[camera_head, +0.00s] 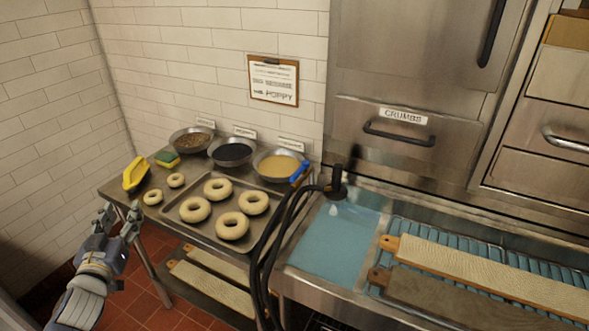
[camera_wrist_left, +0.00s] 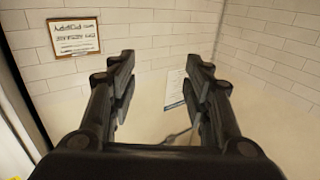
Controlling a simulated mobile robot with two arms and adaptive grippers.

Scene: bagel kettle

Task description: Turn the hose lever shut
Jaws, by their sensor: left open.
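The hose lever (camera_head: 299,171) is a small blue handle at the right end of the steel counter, beside the bowl of yellow topping. The black hose (camera_head: 270,245) hangs in loops from near the black tap (camera_head: 337,184) down over the counter front. The exact angle of the lever is too small to tell. My left gripper (camera_head: 120,222) is open and empty at the lower left, in front of the counter and well away from the lever. In the left wrist view its two black fingers (camera_wrist_left: 160,78) are apart with nothing between them. My right gripper is not in view.
A tray (camera_head: 193,231) of bagels and several topping bowls stand on the counter. A yellow scoop (camera_head: 135,173) and a sponge (camera_head: 167,158) lie at its left. A basin (camera_head: 335,240) of blue water and wooden boards (camera_head: 480,275) are at right. Open floor lies at the left.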

